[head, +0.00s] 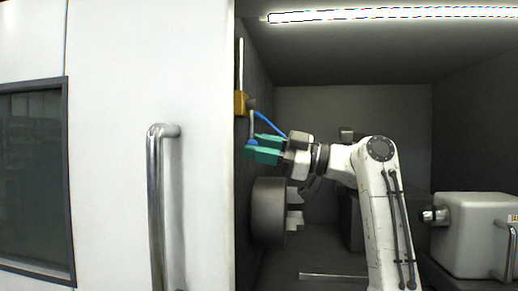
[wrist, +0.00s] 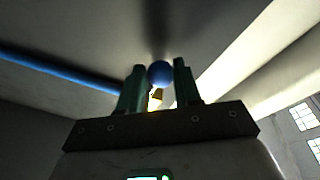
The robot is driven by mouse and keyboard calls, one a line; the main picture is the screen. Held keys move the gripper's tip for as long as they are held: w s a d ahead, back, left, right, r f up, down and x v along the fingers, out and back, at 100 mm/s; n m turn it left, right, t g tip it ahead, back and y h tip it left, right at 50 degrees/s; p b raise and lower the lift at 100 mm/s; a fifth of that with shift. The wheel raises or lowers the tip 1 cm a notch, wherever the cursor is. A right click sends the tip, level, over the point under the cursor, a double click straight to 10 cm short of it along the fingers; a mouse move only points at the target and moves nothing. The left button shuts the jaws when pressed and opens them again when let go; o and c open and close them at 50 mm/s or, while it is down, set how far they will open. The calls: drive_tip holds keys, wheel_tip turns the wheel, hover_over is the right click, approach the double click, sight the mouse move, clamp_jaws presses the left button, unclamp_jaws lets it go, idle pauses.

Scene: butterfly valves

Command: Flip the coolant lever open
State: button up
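The coolant valve has a yellow block (head: 241,103) on the left inner wall of the machine. A grey stem hangs from it to a blue ball knob (head: 252,142), partly hidden by my gripper. A blue bar (head: 268,124) slants down from near the block. My gripper (head: 255,147) has green fingers, apart, at the knob. In the wrist view the blue ball knob (wrist: 159,73) shows between the fingertips of my gripper (wrist: 159,80), with narrow gaps at its sides. Whether a finger touches it is unclear. The blue bar (wrist: 60,73) runs to the left there.
A round grey chuck (head: 268,212) sits on the left wall below my gripper. A pale tailstock block (head: 475,235) stands at the lower right. The white door (head: 110,130) with a metal handle (head: 156,210) fills the left. The upper middle of the enclosure is free.

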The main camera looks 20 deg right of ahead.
drive_tip(key=o, duration=0.5)
drive_tip(key=shift+r, duration=0.1)
drive_tip(key=shift+c, duration=0.2)
drive_tip(key=v, duration=1)
drive_tip(key=shift+s+d, duration=0.15)
drive_tip(key=shift+d, duration=0.2)
